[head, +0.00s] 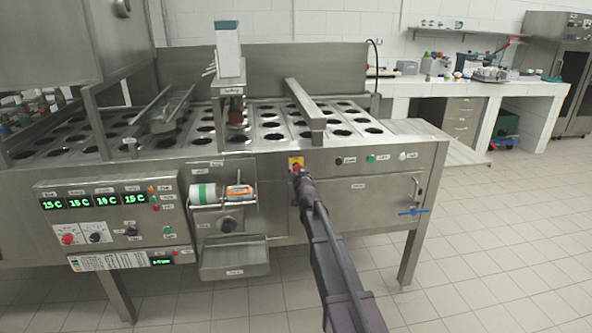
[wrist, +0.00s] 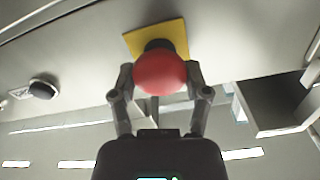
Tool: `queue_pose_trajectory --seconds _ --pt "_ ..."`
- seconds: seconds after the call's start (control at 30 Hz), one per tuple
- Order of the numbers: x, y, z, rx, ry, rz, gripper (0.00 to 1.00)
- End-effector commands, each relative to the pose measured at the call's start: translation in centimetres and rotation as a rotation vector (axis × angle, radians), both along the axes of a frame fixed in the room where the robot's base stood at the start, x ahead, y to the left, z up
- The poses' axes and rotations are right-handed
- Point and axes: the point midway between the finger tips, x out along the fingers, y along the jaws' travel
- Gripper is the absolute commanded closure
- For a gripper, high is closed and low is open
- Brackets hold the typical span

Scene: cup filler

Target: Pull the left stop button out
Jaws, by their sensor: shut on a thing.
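In the wrist view the button's round red head (wrist: 161,74) stands on a dark stem in front of the yellow plate (wrist: 172,36). My gripper (wrist: 159,88) has one finger on each side of the red head and is shut on it. In the head view my gripper (head: 299,174) is at the button and hides part of it, with my arm reaching up from below.
Right of the button are a black knob (head: 339,161), a green button (head: 371,158) and a door (head: 358,200) with a blue-handled valve (head: 413,212). To the left are a dispenser tray (head: 235,262) and a control panel (head: 110,218). The floor at right is clear.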

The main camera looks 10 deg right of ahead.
Motion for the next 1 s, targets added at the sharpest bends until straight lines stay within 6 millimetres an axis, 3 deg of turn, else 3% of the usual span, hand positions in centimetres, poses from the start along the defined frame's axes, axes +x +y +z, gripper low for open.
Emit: queue_pose_trajectory --seconds 0.2,0.23,0.33,0.77,1.0 --pt "-0.3 0.1 -0.1 0.0 0.003 0.002 1.0" --pt "-0.3 0.1 -0.1 0.0 0.003 0.002 0.33" --pt "-0.3 0.1 -0.1 0.0 0.003 0.002 0.03" --pt "-0.2 0.0 -0.1 0.0 0.002 0.001 0.03" --pt "-1.3 0.0 0.0 0.0 0.002 0.001 0.03"
